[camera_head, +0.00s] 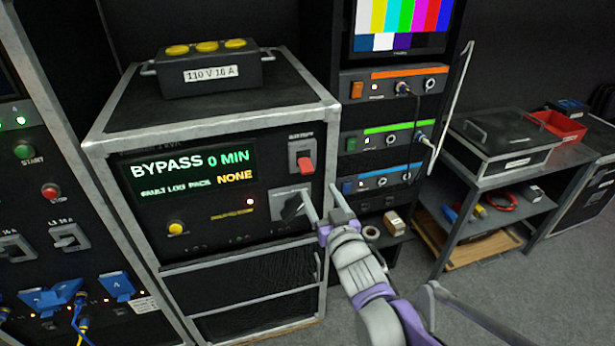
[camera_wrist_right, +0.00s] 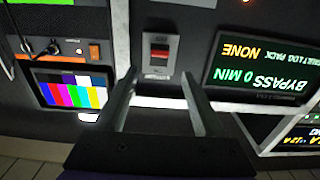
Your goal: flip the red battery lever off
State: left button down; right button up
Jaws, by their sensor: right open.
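In the upside-down right wrist view, the red lever (camera_wrist_right: 159,54) shows between and beyond the two spread fingers (camera_wrist_right: 159,75). No contact with the lever shows. My left gripper is not in view.
The display (camera_head: 193,172) reads BYPASS 0 MIN. A rack of cabled modules (camera_head: 390,138) stands right of the unit. A black box (camera_head: 208,72) sits on top.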

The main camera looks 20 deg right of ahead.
aim_at(308, 171)
jog(key=w, duration=0.9)
jog(key=shift+a, duration=0.15)
jog(key=shift+c, duration=0.3)
